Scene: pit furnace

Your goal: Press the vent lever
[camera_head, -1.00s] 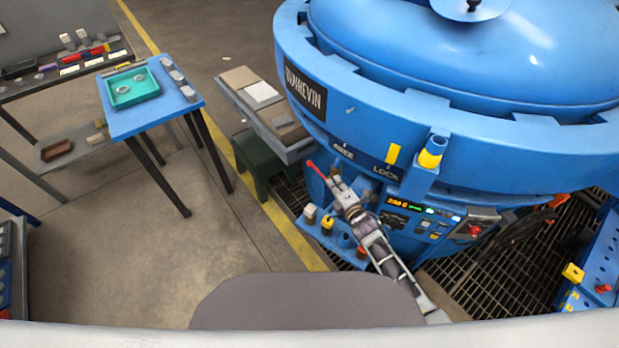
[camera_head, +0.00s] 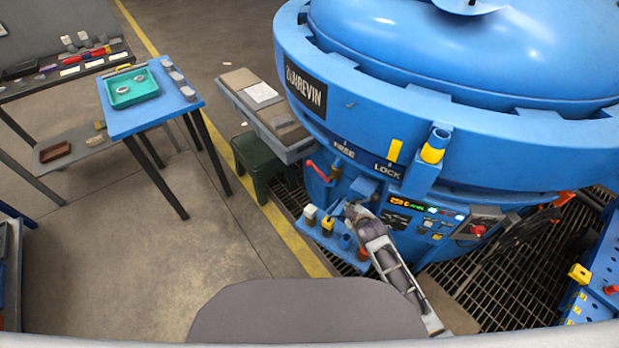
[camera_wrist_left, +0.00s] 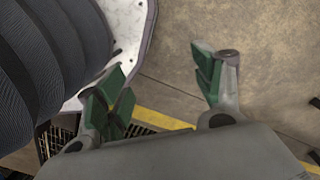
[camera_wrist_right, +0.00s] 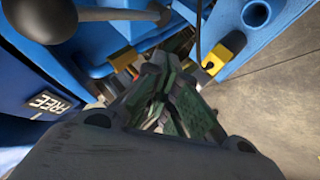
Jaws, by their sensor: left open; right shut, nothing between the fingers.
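A red-handled lever (camera_head: 317,171) sticks out to the left from the blue furnace's (camera_head: 430,140) side, below the word FREE. I cannot read a vent label on it. My right gripper (camera_head: 352,210) is in front of the furnace, below and right of this lever and apart from it. In the right wrist view its fingers (camera_wrist_right: 160,75) are shut and empty, pointing toward blue metal with yellow parts. My left gripper (camera_wrist_left: 160,80) is open and empty in the left wrist view, above floor. It is not in the head view.
A dark round-knobbed rod (camera_wrist_right: 40,18) is close on the left in the right wrist view. A small blue shelf (camera_head: 335,240) with coloured pegs lies just under the right gripper. A lit control panel (camera_head: 425,215) is right of it. A green stool (camera_head: 258,165) stands left.

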